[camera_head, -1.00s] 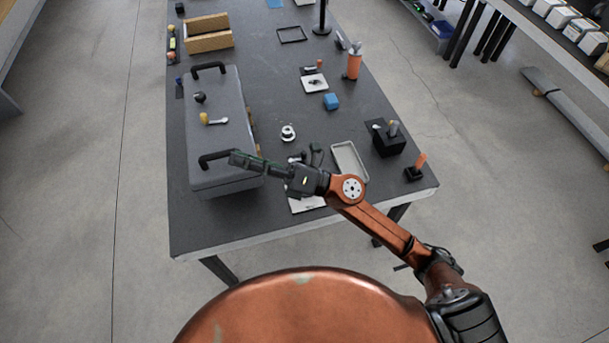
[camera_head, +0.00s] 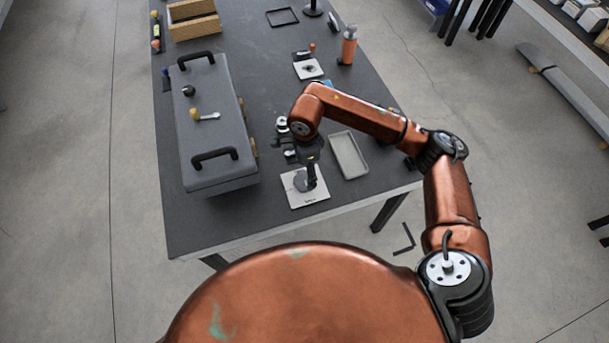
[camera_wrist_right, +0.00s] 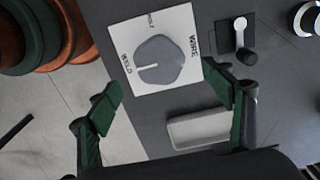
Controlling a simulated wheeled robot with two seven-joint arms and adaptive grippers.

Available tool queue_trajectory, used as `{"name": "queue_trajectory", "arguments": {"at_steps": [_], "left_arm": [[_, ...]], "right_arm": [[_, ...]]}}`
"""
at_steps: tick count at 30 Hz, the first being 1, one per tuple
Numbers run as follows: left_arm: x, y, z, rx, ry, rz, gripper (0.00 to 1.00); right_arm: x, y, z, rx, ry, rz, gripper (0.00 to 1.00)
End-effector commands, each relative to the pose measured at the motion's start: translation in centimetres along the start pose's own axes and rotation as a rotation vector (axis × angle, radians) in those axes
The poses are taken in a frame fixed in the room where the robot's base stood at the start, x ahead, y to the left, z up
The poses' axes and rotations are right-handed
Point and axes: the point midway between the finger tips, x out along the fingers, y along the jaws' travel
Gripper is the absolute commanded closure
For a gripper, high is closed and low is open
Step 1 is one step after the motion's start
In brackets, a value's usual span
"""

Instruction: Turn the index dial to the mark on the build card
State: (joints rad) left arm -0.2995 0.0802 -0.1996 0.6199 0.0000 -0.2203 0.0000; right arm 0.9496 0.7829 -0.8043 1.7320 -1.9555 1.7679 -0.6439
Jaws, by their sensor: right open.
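The index dial (camera_wrist_right: 160,62) is a grey rounded knob on a white square plate (camera_wrist_right: 182,22). The plate reads WELD and WIRE, plus a third label too small to read surely. In the head view the plate (camera_head: 314,198) lies near the table's front edge, with the dial (camera_head: 299,183) partly behind my gripper. My right gripper (camera_wrist_right: 165,95) points down over the plate, open and empty, its green-padded fingers apart from the dial; it also shows in the head view (camera_head: 311,174). I cannot make out the build card.
A grey tray (camera_head: 348,155) lies right of the plate. A large grey case (camera_head: 210,130) with black handles stands to the left. A small dark block with a lever (camera_wrist_right: 238,35) sits close to the plate. The table's front edge is near.

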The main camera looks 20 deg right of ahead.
Motion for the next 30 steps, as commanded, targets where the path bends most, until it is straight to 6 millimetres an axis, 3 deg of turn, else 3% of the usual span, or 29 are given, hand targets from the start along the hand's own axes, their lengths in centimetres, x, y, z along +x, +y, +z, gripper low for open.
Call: {"name": "queue_trajectory", "arguments": {"at_steps": [6,12,21,30], "left_arm": [[0.1,0.0,0.2,0.0,-0.002,0.0,0.6],[0.2,0.1,0.2,0.0,-0.002,0.0,0.6],[0.2,0.1,0.2,0.0,-0.002,0.001,0.6],[0.2,0.1,0.1,0.0,-0.001,0.001,0.6]], "right_arm": [[3.5,0.1,0.1,0.0,-0.004,0.003,0.26],[5.0,0.1,0.2,0.0,-0.005,0.001,0.26],[5.2,0.1,0.2,-0.001,-0.005,0.0,0.27],[5.2,0.1,0.2,0.0,-0.005,0.0,0.47]]}}
